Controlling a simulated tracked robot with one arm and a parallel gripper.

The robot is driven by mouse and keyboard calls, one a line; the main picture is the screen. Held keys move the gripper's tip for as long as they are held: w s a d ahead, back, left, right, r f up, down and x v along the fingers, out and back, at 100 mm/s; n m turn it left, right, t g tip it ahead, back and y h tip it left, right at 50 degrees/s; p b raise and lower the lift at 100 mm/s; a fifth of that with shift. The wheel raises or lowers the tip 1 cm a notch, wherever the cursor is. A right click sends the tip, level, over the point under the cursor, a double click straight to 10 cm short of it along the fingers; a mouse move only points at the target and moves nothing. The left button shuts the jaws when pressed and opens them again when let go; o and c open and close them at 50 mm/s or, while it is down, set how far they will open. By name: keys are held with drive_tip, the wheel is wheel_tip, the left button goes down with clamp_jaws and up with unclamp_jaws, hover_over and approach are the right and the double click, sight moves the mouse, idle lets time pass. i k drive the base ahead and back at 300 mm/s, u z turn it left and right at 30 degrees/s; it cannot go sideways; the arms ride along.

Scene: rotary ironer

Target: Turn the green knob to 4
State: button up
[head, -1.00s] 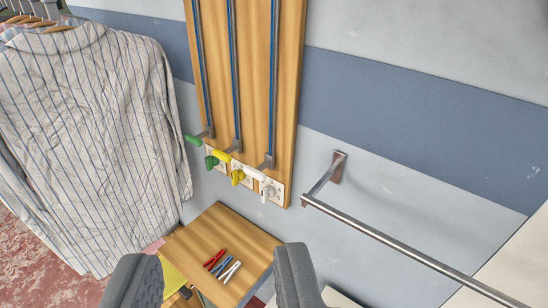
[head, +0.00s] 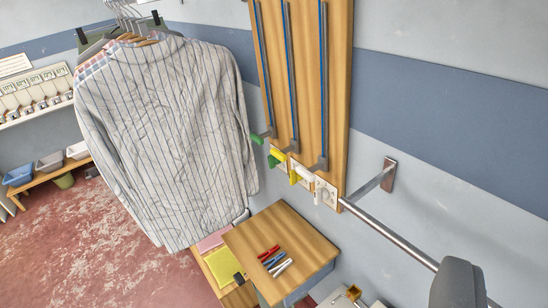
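The green knob (head: 275,159) sits on a pale dial plate at the bottom left of a wooden wall board (head: 340,100). A separate green handle (head: 257,138) is just above and left of it. A yellow knob (head: 299,175) and a white knob (head: 325,194) follow to the right in the same row. The dial marks are too small to read, so I cannot tell the green knob's setting. One dark grey finger of my gripper (head: 458,284) shows at the bottom right, well apart from the knobs. The other finger is out of view.
A striped shirt (head: 165,130) hangs just left of the board. Below the knobs is a small wooden table (head: 300,235) with red, blue and white items. A metal rail (head: 395,237) juts from the wall on the right. Red floor (head: 90,235) is open at left.

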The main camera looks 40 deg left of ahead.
sight(273, 161)
drive_tip(key=z, duration=0.1)
drive_tip(key=i, duration=1.1)
drive_tip(key=u, duration=1.7)
drive_tip(key=i, duration=0.5)
drive_tip(key=z, duration=0.15)
